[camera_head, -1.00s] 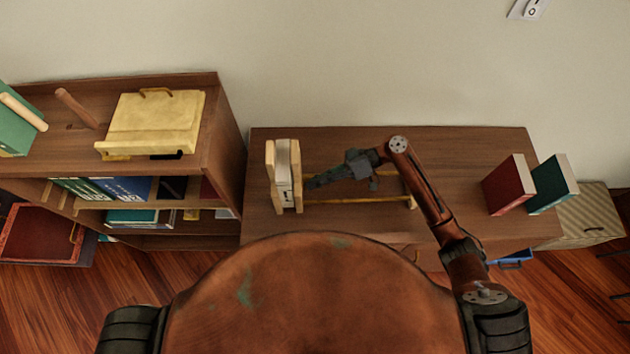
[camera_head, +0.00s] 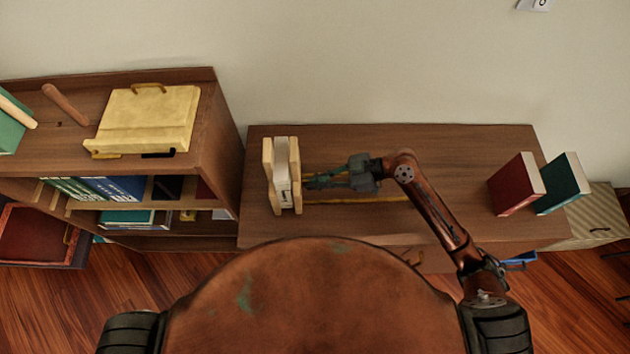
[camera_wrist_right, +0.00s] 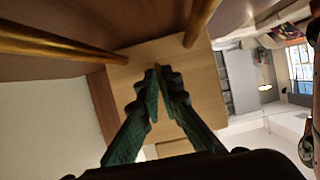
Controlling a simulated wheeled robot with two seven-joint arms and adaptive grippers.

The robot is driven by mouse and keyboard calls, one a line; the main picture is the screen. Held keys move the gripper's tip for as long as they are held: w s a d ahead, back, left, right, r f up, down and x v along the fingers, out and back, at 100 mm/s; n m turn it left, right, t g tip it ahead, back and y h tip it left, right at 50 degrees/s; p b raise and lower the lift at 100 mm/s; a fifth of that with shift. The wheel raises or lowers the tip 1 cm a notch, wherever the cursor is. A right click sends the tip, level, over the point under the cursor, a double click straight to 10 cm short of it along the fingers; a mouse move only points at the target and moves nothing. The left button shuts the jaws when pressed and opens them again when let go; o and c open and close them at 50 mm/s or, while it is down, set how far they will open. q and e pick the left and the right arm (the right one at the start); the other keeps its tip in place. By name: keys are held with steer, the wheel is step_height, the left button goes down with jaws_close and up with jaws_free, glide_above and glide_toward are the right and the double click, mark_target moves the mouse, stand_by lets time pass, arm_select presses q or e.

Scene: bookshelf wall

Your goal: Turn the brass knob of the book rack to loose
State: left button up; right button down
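The book rack stands at the left of the low cabinet top in the head view, with pale wooden end plates (camera_head: 296,176) and pale books between them. Its brass rods (camera_head: 370,201) run to the right. My right gripper (camera_head: 309,184) reaches the rack's right-hand plate from the right. In the right wrist view, the gripper's green fingertips (camera_wrist_right: 158,72) come together in front of the plate (camera_wrist_right: 195,65), between two rods. A thin brassy sliver shows between the tips, seemingly the knob, which the fingers mostly hide. Its turn position cannot be read. My left gripper is out of view.
A red book (camera_head: 515,184) and a green book (camera_head: 562,183) stand at the cabinet's right. A bookshelf (camera_head: 222,120) with a yellow box (camera_head: 150,118) on top stands at the left. The cabinet top behind the rods is clear.

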stand_by(0.3)
steer(key=c, duration=2.2)
jaws_free()
steer(key=shift+o, duration=0.2)
steer(key=shift+d, duration=0.1)
steer(key=v, duration=1.2)
steer(key=shift+r, duration=0.1)
